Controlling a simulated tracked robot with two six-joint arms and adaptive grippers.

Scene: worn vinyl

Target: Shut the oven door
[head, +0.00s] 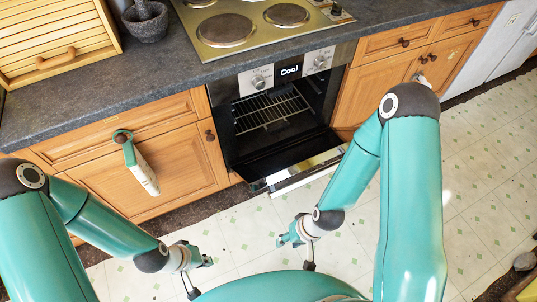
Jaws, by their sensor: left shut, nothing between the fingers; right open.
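The oven (273,108) is built in under the counter, with a wire rack showing in its dark cavity. Its door (283,158) hangs open, folded down and out, dark on the inner face with a bright strip at its outer edge. My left gripper (207,262) is shut and empty over the floor, to the left of the door and nearer to me. My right gripper (283,240) is open and empty, just in front of the door's outer edge and apart from it.
A hob (245,22) is set in the dark counter (110,82) above the oven. Wooden cupboards (160,170) flank it; a teal and white item (142,170) hangs on the left one. A mortar (147,22) and bread box (60,40) stand on the counter. Patterned floor (480,180) is mostly clear.

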